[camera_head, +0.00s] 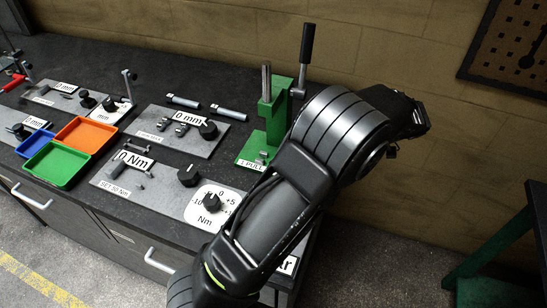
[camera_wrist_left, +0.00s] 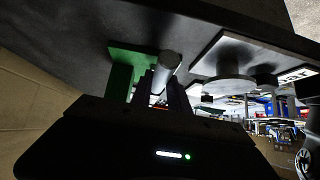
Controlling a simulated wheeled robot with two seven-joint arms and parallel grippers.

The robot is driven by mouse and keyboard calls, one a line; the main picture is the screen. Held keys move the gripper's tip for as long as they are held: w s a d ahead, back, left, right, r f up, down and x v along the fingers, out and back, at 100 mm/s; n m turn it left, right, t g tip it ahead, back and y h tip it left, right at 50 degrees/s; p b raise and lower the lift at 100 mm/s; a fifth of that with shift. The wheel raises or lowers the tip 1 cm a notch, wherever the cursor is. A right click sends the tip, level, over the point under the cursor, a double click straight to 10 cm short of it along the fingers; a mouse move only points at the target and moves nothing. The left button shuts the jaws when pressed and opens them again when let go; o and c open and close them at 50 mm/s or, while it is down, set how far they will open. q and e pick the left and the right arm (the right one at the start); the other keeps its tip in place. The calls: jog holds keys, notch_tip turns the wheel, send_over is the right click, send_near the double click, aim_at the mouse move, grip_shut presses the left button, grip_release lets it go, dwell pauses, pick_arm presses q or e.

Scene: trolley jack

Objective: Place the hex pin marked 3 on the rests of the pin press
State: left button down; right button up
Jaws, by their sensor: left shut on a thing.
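The pin press (camera_head: 275,108) is a green column with a black lever, standing at the bench's far edge; its base carries a label reading "1 PULL". Small grey parts, perhaps the rests, show on the base beside my arm. My left gripper (camera_wrist_left: 168,98) is shut on a grey rod-like thing (camera_wrist_left: 166,62), seen nearly end-on; I cannot read a mark on it or confirm it is the hex pin marked 3. In the left wrist view green metal of the press (camera_wrist_left: 128,60) is just left of the gripper. In the head view my arm hides the gripper. My right gripper is not in view.
Two grey pins (camera_head: 182,101) (camera_head: 228,112) lie behind a plate with a "0 mm" display (camera_head: 180,130). Green (camera_head: 54,182), orange and blue trays stand left. A torque plate (camera_head: 130,185) with black knobs lies in front. A brick wall rises behind the bench.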

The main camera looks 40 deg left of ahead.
pick_arm(q)
jog(key=s+a, duration=0.1)
jog(key=a, duration=0.3)
jog(key=s+a+b, duration=0.1)
jog(key=a, duration=0.3)
jog(key=s+a, duration=0.2)
jog(key=a, duration=0.2)
jog(key=shift+s, duration=0.1)
jog(key=shift+f, duration=0.1)
notch_tip(320, 180, down, 3)
jog(key=shift+r, duration=0.15)
jog(key=shift+f, duration=0.25)
jog(key=shift+f, duration=0.3)
jog(key=c, duration=1.3)
grip_release()
jog(key=shift+r, duration=0.1)
